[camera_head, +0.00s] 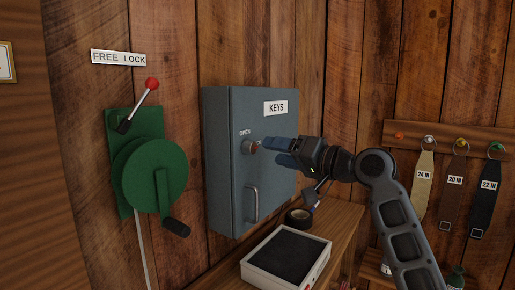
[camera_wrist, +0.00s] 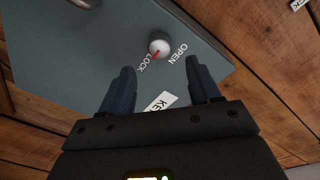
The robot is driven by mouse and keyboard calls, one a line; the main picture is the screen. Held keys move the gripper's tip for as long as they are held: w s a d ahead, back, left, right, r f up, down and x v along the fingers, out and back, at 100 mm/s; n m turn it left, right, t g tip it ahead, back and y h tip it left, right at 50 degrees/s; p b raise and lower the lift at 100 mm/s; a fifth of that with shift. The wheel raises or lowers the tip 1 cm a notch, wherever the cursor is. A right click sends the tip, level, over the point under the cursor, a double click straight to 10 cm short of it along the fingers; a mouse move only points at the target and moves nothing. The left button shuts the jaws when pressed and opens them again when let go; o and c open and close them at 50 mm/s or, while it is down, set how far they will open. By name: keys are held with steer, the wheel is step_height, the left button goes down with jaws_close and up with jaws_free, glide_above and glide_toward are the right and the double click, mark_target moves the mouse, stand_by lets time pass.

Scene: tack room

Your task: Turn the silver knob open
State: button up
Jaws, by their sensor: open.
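The silver knob (camera_head: 249,147) is on the door of the grey-blue key cabinet (camera_head: 225,190), below the word OPEN. In the wrist view the round knob (camera_wrist: 159,43) sits between the words LOCK and OPEN, and its red mark points toward LOCK. My gripper (camera_head: 270,151) is open in front of the cabinet door, close to the knob. In the wrist view my two blue fingers (camera_wrist: 160,67) are spread apart with nothing between them. The knob appears just beyond their tips, roughly centred. I cannot tell the exact gap.
A bar handle (camera_head: 252,204) stands out from the door below the knob. A green winch (camera_head: 150,175) with a red-tipped lever is on the wall at left. A white tray (camera_head: 254,276) and a black roll (camera_head: 299,217) are on the shelf below. Labelled straps hang at right.

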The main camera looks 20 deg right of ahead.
mark_target(254, 148)
steer(key=x, duration=0.6)
steer(key=shift+w+a+p, duration=0.2)
steer(key=shift+w+p, duration=0.1)
steer(key=shift+p, duration=0.1)
steer(key=shift+c, duration=0.2)
steer(key=c, duration=1)
steer(key=shift+f, duration=0.1)
